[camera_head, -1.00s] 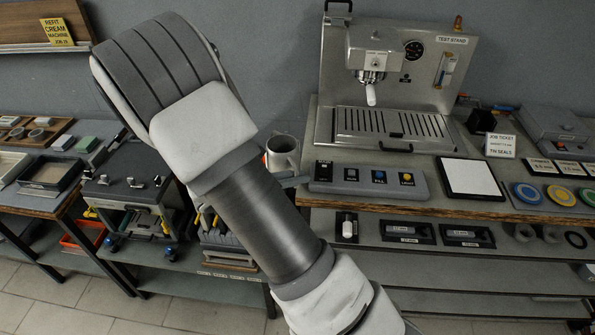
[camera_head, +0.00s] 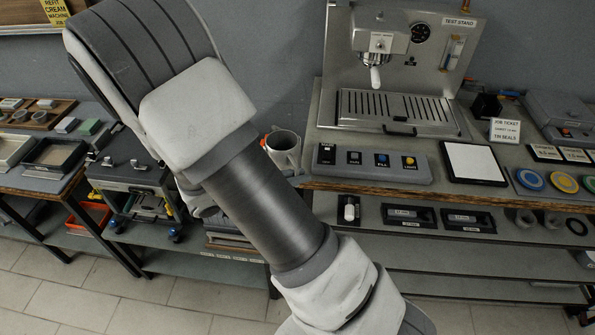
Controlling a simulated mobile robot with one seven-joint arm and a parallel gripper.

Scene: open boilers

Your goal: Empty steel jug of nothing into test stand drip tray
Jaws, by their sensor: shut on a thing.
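The steel jug (camera_head: 284,150) is a grey, open-topped cup just left of the test stand bench, upright or nearly so. I cannot see inside it. My gripper (camera_head: 267,143) is mostly hidden behind my forearm; only a small part shows at the jug's left side, and it is shut on the jug. The test stand (camera_head: 440,65) is a steel machine with a spout on the bench. Its drip tray (camera_head: 398,108), a slotted grate with a dark front handle, lies below the spout, right of the jug and apart from it.
A button panel (camera_head: 373,165) stands at the bench front, between the jug and the white pad (camera_head: 473,162). A job ticket card (camera_head: 505,131) and coloured rings stand at right. Trays (camera_head: 50,158) fill the left table. My arm covers much of the centre-left.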

